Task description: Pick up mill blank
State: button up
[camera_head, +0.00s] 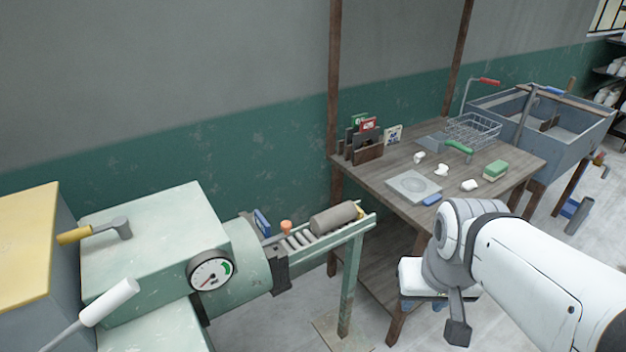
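The mill blank looks to be the grey-brown clay cylinder (334,219) lying on its side on the short roller rack (310,243) at the mill's outlet. My arm comes in from the lower right. My gripper (458,328) points down in front of the wooden table, to the right of and apart from the cylinder. Only a dark finger-like part of it shows clearly, so its opening and anything in it cannot be made out.
The pale green mill (155,245) with gauge and levers fills the lower left. A post (348,285) holds the rack. The wooden table (390,185) carries white lumps, a green sponge (495,171) and a wire basket (472,131). A grey sink (570,135) stands behind right.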

aim_at(321, 223)
jog(key=u, duration=0.05)
jog(key=i, duration=1)
jog(key=u, duration=0.05)
